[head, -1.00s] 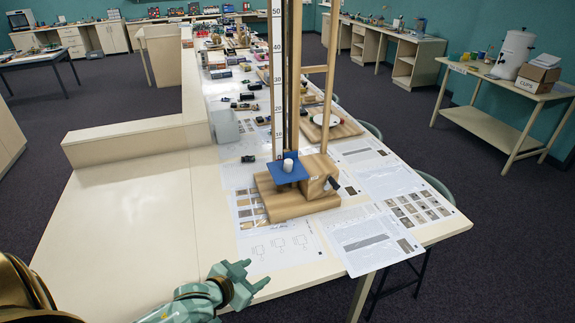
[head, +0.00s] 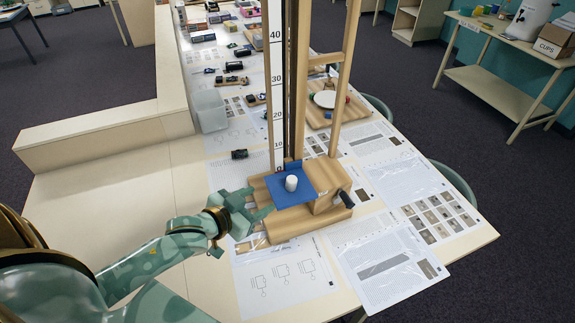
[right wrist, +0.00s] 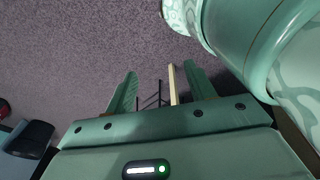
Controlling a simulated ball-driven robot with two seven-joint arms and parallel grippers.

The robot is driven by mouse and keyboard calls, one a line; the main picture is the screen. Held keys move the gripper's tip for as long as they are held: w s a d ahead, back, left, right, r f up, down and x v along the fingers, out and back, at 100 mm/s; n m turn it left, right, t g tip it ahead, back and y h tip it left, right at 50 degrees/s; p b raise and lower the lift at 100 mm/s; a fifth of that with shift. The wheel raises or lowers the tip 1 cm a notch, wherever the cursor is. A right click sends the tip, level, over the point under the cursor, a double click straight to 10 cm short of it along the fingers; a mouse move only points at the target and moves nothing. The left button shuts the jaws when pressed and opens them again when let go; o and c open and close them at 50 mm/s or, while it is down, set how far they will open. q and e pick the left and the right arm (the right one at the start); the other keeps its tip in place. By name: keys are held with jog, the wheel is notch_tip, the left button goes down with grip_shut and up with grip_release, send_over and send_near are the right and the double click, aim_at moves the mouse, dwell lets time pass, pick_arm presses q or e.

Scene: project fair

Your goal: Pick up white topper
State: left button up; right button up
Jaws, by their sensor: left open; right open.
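The white topper (head: 291,183) is a small white cylinder standing upright on a blue platform (head: 306,197) at the foot of a tall wooden stand. My left gripper (head: 262,204) is open, just left of the platform's front-left edge. The topper is not between its fingers. My right gripper (right wrist: 153,88) shows only in the right wrist view. It is open and empty, with dark carpet below it.
The wooden stand's base (head: 297,222) rests on the table, and its ruler post (head: 277,90) rises behind the topper. Printed sheets (head: 285,277) lie in front. The left table surface is bare.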

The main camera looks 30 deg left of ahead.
pick_arm(q)
send_near(288, 184)
jog(key=w+d, duration=0.1)
jog(key=x, duration=0.5)
jog(key=shift+w+f, duration=0.1)
jog(key=shift+w, duration=0.2)
jog(key=shift+w+f, duration=0.15)
jog(key=shift+w, duration=0.15)
jog(key=x, duration=0.3)
jog(key=shift+w+a+f, duration=0.15)
jog(key=shift+w+f, duration=0.35)
jog(key=shift+w, duration=0.2)
jog(key=shift+s, duration=0.15)
jog(key=shift+c, duration=1.2)
jog(key=c, duration=0.8)
pick_arm(e)
jog(key=shift+s+d+f, duration=0.2)
jog(key=shift+s+d, duration=0.35)
jog(key=shift+s, duration=0.05)
